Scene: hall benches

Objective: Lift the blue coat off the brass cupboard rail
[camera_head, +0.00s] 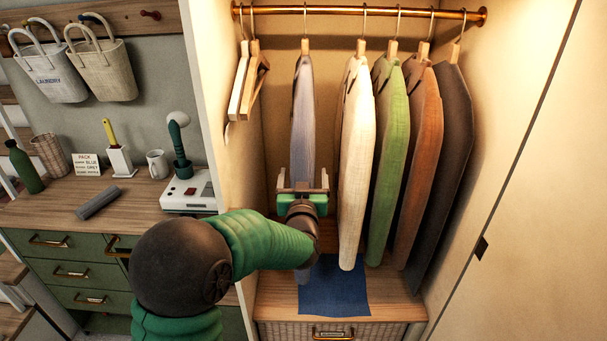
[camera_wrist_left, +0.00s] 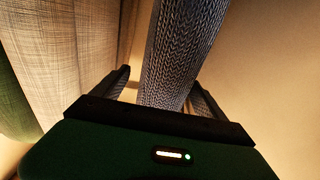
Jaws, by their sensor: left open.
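The blue-grey coat (camera_head: 304,110) hangs on a hanger from the brass rail (camera_head: 350,11), leftmost of the coats. My left gripper (camera_head: 303,181) is at the coat's lower half, with its fingers open. In the left wrist view the coat (camera_wrist_left: 183,50) runs down between the two open fingers (camera_wrist_left: 162,92), one on each side of it. I cannot tell whether either finger touches the cloth. My left forearm and gripper hide part of the coat's lower end in the head view. My right gripper is not in view.
Cream (camera_head: 357,150), green (camera_head: 390,150), brown and dark coats hang close to the right. Empty wooden hangers (camera_head: 247,85) hang at the left. A blue cloth (camera_head: 335,287) lies on the cupboard floor. A worktop (camera_head: 135,205) with a mug (camera_head: 157,165) stands left of the cupboard wall.

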